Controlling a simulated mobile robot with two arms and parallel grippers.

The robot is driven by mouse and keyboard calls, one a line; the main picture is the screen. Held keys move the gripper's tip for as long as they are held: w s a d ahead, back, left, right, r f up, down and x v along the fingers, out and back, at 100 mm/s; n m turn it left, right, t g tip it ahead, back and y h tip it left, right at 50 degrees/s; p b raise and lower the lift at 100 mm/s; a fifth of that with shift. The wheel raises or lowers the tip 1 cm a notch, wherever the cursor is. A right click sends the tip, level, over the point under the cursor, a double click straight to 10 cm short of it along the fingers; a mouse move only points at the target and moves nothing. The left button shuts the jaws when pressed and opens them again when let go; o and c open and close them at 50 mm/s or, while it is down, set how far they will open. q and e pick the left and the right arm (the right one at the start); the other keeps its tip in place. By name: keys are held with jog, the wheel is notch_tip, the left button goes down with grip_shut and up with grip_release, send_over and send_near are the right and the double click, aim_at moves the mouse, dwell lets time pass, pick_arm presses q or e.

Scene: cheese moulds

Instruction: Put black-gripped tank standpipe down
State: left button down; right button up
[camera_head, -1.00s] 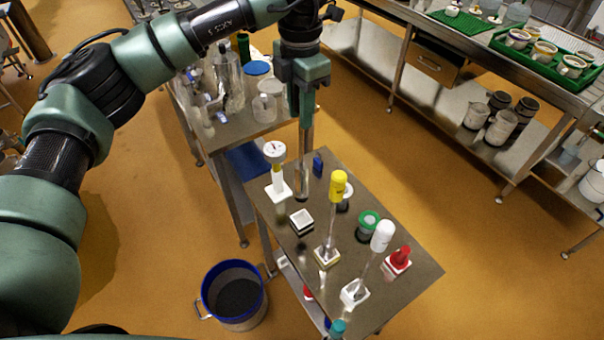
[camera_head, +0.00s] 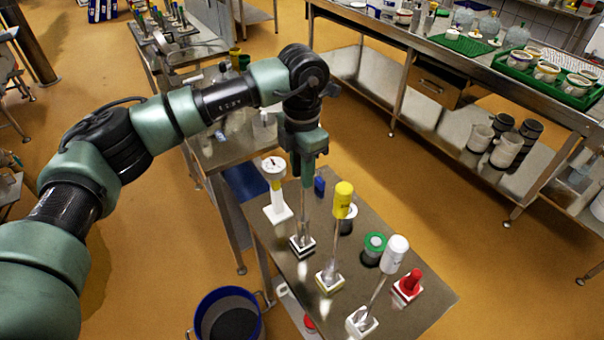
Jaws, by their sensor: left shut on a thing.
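My left gripper (camera_head: 306,178) is shut on the upper end of the black-gripped tank standpipe (camera_head: 305,215) and points straight down above the small steel table. The standpipe's grip is hidden between the fingers; its thin metal tube hangs upright below them. The tube's lower end meets a white square holder with a black top (camera_head: 302,247). I cannot tell whether it is fully seated. A yellow-gripped standpipe (camera_head: 343,200) and a white-gripped standpipe (camera_head: 395,254) stand in similar white holders to the right. My right gripper is not in view.
The steel table (camera_head: 425,300) also bears a white dial gauge on a stand (camera_head: 274,180), a green-ringed jar (camera_head: 374,246), a red-topped piece (camera_head: 411,281) and a blue item (camera_head: 319,186). A blue-rimmed bucket (camera_head: 228,315) stands on the floor. A long bench (camera_head: 450,60) runs behind right.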

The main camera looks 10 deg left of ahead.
pick_arm(q)
jog(key=shift+s, duration=0.1)
jog(key=shift+f, duration=0.1)
jog(key=c, duration=1.2)
grip_release()
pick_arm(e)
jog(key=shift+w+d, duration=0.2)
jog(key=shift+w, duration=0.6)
pick_arm(q)
jog(key=shift+o, duration=0.2)
jog(key=shift+r, duration=0.45)
notch_tip(320, 180, up, 11)
jog(key=p, duration=0.5)
jog(key=shift+f, duration=0.1)
jog(key=shift+r, duration=0.4)
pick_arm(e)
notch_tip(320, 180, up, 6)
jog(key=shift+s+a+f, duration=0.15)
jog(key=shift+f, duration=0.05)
pick_arm(q)
jog(key=shift+f, duration=0.1)
